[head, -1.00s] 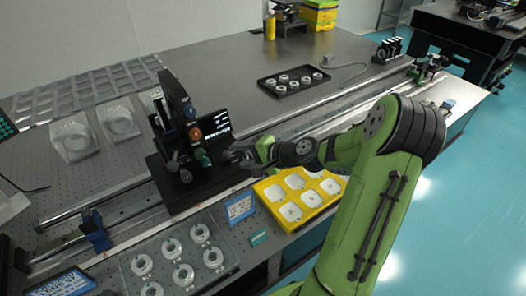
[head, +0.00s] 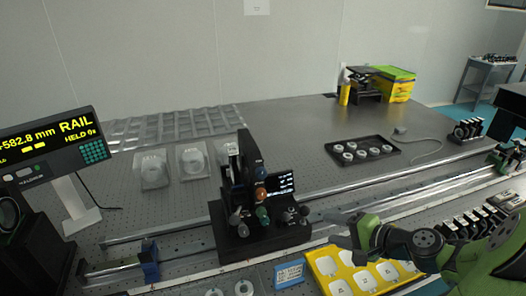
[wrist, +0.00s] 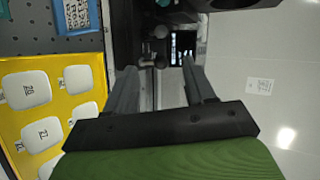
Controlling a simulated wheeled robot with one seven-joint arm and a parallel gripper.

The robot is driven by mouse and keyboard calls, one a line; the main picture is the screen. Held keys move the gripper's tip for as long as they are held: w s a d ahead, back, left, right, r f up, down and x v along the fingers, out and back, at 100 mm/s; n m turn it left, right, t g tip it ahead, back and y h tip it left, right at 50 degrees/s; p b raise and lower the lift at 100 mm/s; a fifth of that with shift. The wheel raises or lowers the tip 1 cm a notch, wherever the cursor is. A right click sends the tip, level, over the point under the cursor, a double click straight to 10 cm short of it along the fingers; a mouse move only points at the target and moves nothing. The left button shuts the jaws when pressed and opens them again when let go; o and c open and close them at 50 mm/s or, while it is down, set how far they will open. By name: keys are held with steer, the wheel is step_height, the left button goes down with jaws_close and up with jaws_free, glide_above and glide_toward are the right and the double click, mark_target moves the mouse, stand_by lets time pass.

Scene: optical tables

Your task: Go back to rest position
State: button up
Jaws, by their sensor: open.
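My gripper (head: 338,230) is at the end of my green arm, which comes in from the lower right in the head view. It is just right of the black instrument with coloured knobs (head: 262,232). In the wrist view my gripper (wrist: 165,75) shows two grey fingers spread apart with nothing between them. The instrument's knobs and small lit screen (wrist: 183,48) show beyond the fingertips. The head view does not show a clear gap between fingers and instrument.
A yellow tray of white pieces (head: 318,262) lies below my gripper. A rail display (head: 60,142) stands at left. A black tray of rings (head: 395,158) and a yellow bottle (head: 344,93) sit farther back.

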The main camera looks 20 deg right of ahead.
steer(key=s+a+r+n+g+h+p, duration=0.25)
steer(key=a+n+g, duration=0.45)
steer(key=a, duration=0.5)
steer(key=s+a+r+n+h, duration=0.1)
steer(key=s+a+r+n, duration=0.1)
steer(key=s, duration=0.5)
steer(key=s+a+r+n+t+h+p, duration=0.1)
steer(key=s+a+r+n+h, duration=0.1)
steer(key=s+r+n, duration=0.2)
steer(key=s+r, duration=0.3)
steer(key=shift+a, duration=0.4)
